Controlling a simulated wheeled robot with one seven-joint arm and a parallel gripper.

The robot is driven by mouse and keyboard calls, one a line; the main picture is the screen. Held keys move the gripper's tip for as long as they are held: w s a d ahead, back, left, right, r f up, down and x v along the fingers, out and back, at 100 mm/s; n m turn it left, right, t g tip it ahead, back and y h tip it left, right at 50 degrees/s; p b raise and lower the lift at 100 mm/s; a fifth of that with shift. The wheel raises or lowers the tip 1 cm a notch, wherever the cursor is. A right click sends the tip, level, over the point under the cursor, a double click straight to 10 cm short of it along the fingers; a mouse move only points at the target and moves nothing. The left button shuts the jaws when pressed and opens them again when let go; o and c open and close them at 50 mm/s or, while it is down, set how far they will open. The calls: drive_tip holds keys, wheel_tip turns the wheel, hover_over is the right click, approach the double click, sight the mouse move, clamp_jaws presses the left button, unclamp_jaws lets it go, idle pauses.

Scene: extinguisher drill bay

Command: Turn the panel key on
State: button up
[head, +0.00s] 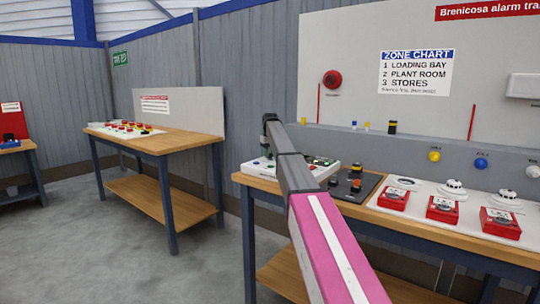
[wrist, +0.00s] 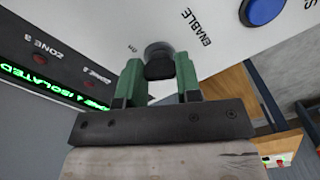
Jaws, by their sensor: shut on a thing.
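The white alarm panel (head: 323,172) lies on the wooden bench in the head view, partly hidden by my arm. In the wrist view the panel face (wrist: 215,62) fills the upper part. The black panel key (wrist: 160,67) sits in a round dark lock beside the printed word ENABLE. My gripper (wrist: 157,78) has its two green fingers on either side of the key's head, shut on it. The key's turn angle is hard to tell. A green lit display (wrist: 62,88) reads "ISOLATED" after a zone number. In the head view the fingertips are too small to make out.
A blue button (wrist: 262,10) is on the panel past the ENABLE label. A dark plate with switches (head: 354,187) lies right of the panel. Red call points (head: 442,209) and white detectors (head: 507,196) stand farther right. Another bench (head: 178,145) is at left, with open floor before it.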

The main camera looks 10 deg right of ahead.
drive_tip(key=m, duration=0.5)
drive_tip(key=shift+m, duration=0.3)
idle(0.4)
drive_tip(key=o, duration=0.9)
drive_tip(key=shift+r, duration=0.1)
wheel_tip(320, 180, up, 11)
drive_tip(key=shift+f, duration=0.2)
